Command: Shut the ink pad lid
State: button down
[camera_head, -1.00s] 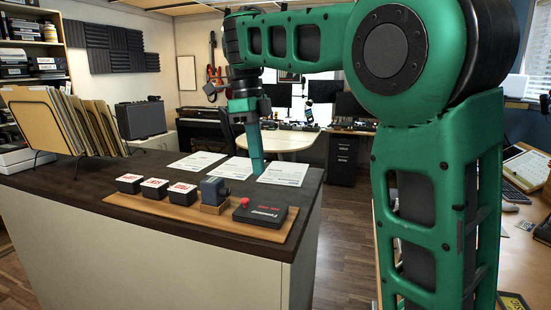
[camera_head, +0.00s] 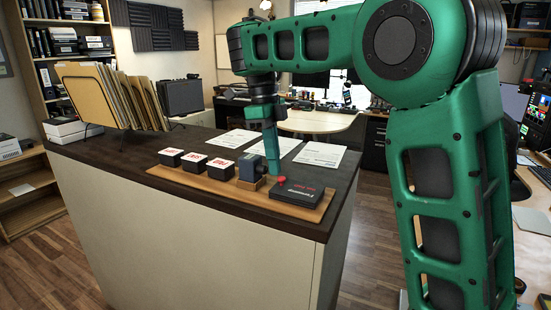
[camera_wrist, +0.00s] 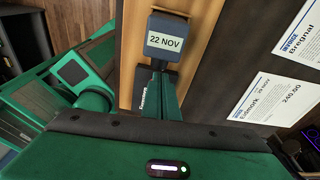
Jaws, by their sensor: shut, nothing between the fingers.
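The ink pad (camera_head: 297,193) is a flat black case with pale and red lettering on its top, at the right end of a wooden tray (camera_head: 210,184). My gripper (camera_head: 273,172) is shut and empty, pointing down just behind the knob and beside the dark date stamp (camera_head: 251,168). In the wrist view my fingers (camera_wrist: 160,85) hide most of the ink pad (camera_wrist: 140,92). Whether they touch it I cannot tell.
Several black stamps with white tops (camera_head: 195,162) stand left on the tray. The date stamp reads "22 NOV" in the wrist view (camera_wrist: 166,42). Paper sheets (camera_head: 320,155) lie behind on the dark counter (camera_head: 110,158). A folder rack (camera_head: 95,95) stands at left.

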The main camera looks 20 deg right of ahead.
jog(key=shift+a+f, duration=0.1)
jog(key=shift+f, duration=0.1)
dwell(0.4)
jog(key=shift+r, duration=0.1)
jog(key=shift+w+r, duration=0.1)
jog(key=shift+r, duration=0.55)
jog(key=shift+r, duration=0.15)
